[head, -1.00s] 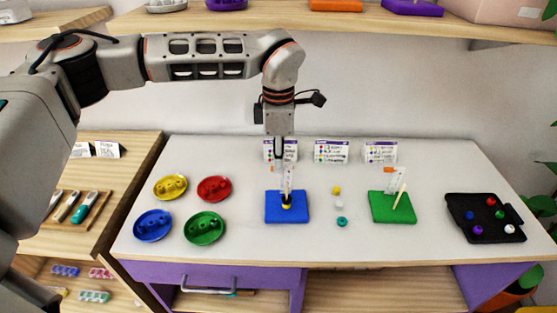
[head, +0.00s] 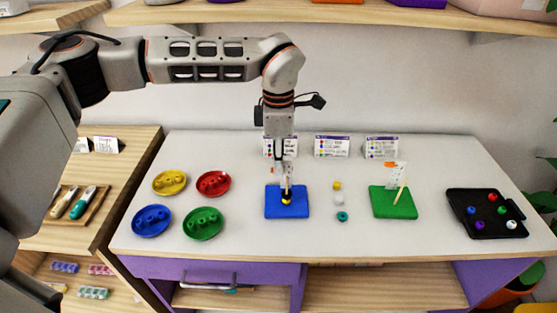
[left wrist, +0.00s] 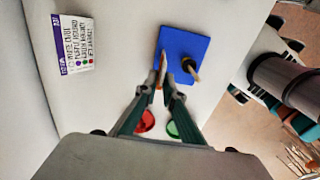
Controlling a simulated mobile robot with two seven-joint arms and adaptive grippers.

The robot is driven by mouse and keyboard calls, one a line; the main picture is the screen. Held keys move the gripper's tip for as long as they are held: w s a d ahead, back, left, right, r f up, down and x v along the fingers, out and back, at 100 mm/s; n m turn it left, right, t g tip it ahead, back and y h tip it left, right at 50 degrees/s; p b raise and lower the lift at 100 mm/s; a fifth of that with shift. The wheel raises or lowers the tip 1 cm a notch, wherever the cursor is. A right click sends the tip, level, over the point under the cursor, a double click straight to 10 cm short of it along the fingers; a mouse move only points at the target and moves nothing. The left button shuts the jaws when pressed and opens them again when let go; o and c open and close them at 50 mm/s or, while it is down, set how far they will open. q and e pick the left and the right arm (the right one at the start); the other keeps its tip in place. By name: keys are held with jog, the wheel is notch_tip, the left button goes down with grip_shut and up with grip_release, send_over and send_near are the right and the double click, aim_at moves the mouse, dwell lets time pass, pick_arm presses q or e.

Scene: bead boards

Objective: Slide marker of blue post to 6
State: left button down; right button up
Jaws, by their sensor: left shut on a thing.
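The blue board (head: 273,210) lies on the white table, with a post carrying a dark and a yellow bead (head: 286,200). A thin pale scale plate (head: 287,176) stands upright at its back. My left gripper (head: 279,158) points down at this plate. In the left wrist view, my left gripper (left wrist: 162,82) is shut on a thin orange marker (left wrist: 160,70) at the blue board's edge (left wrist: 190,38). My right gripper is out of view.
The green board (head: 393,206) has its own post and a plate with an orange marker (head: 390,164). Loose beads (head: 339,201) lie between the boards. Coloured dishes (head: 203,222) stand left, a black bead tray (head: 486,232) right. Cards (head: 332,146) stand behind.

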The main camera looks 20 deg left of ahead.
pick_arm(q)
jog(key=shift+f, duration=0.35)
jog(key=c, duration=2.1)
grip_release()
jog(key=shift+r, duration=0.1)
